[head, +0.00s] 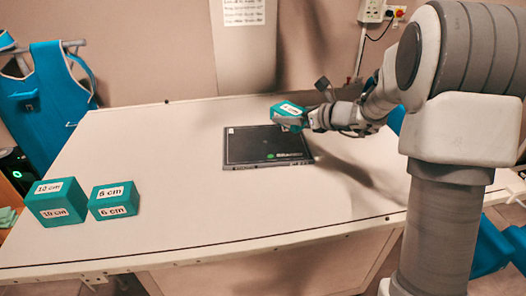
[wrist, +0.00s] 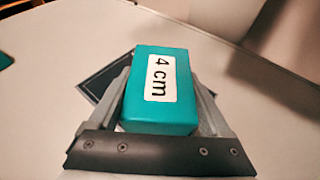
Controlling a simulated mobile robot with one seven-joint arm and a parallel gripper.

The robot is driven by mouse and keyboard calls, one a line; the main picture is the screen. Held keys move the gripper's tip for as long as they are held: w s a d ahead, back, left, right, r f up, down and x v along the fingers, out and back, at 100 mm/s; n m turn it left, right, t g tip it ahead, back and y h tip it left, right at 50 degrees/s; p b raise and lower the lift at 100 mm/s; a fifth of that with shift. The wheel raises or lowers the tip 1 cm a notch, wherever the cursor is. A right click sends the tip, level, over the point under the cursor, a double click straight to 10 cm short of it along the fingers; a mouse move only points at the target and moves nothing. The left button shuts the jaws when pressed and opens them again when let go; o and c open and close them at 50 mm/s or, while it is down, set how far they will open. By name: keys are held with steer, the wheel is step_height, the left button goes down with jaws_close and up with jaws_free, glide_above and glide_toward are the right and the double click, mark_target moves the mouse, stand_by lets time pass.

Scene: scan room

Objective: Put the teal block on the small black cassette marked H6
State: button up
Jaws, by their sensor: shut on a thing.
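My gripper (head: 292,123) is shut on a teal block (head: 287,109) with a white label, above the right back part of the black cassette (head: 255,150). In the wrist view the teal block (wrist: 150,88) reads "4 cm" and sits between both fingers of my gripper (wrist: 163,105). The black cassette lies flat on the table, with a small white label at its back left corner and a green and white logo at its front. I cannot read an H6 mark. In the wrist view the cassette (wrist: 97,84) is mostly hidden behind the block.
The white table (head: 180,200) has free room around the cassette. A blue apron (head: 50,95) hangs behind the table's left side.

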steer(key=w+d+m+t+h, duration=0.1)
steer(key=d+m, duration=0.1)
steer(key=d, duration=0.2)
steer(key=h+b, duration=0.1)
steer(key=b, duration=0.3)
glide_above(265, 142)
step_height(265, 142, down, 6)
steer(key=shift+f, duration=0.1)
steer(key=shift+f+t+b, duration=0.3)
steer(key=shift+f+b, duration=0.25)
steer(key=shift+f, duration=1.35)
steer(key=shift+f, duration=0.1)
steer(key=shift+f, duration=0.15)
steer(key=o, duration=1.5)
steer(key=shift+c, duration=0.2)
